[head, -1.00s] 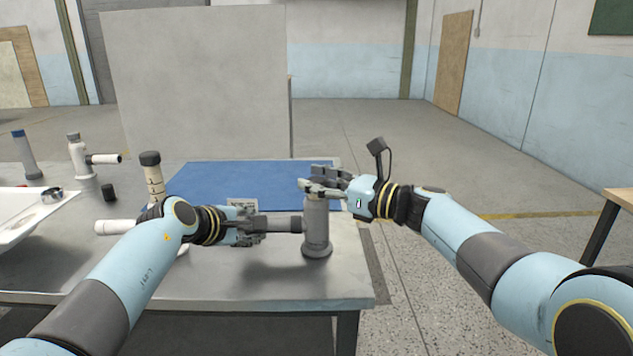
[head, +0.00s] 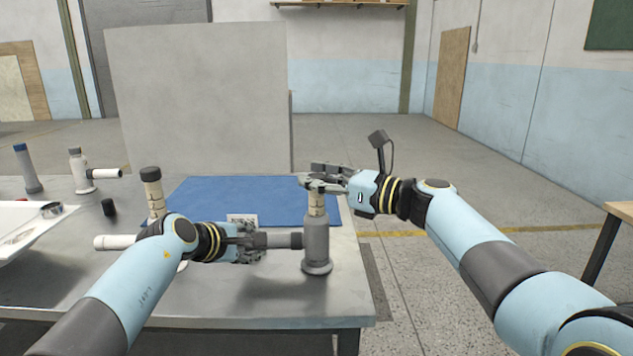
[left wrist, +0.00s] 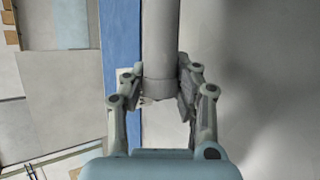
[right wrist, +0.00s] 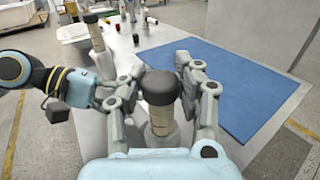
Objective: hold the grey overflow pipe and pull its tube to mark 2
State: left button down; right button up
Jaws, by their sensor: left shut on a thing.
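The grey overflow pipe (head: 316,246) stands upright near the table's front right corner. Its side branch (head: 282,240) points left. My left gripper (head: 252,243) is shut on this branch; the left wrist view shows the branch end (left wrist: 160,45) between its fingers. The cream tube (head: 317,204) sticks up from the pipe's top, with dark marks too small to read. In the head view the gripper hides the cap.
A blue mat (head: 240,196) lies behind the pipe. Another pipe with a marked cream tube (head: 153,194) stands left, partly behind my left arm. Two more pipes (head: 82,172) (head: 27,170), a small black cap (head: 108,207) and a white tray (head: 25,225) are further left. A grey panel (head: 200,95) stands behind the table.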

jog(key=o, duration=0.5)
jog(key=v, duration=1.2)
jog(key=shift+f, duration=0.1)
pick_arm(q)
jog(key=c, duration=1)
grip_release()
jog(key=shift+o, duration=0.2)
jog(key=shift+s+r, duration=0.1)
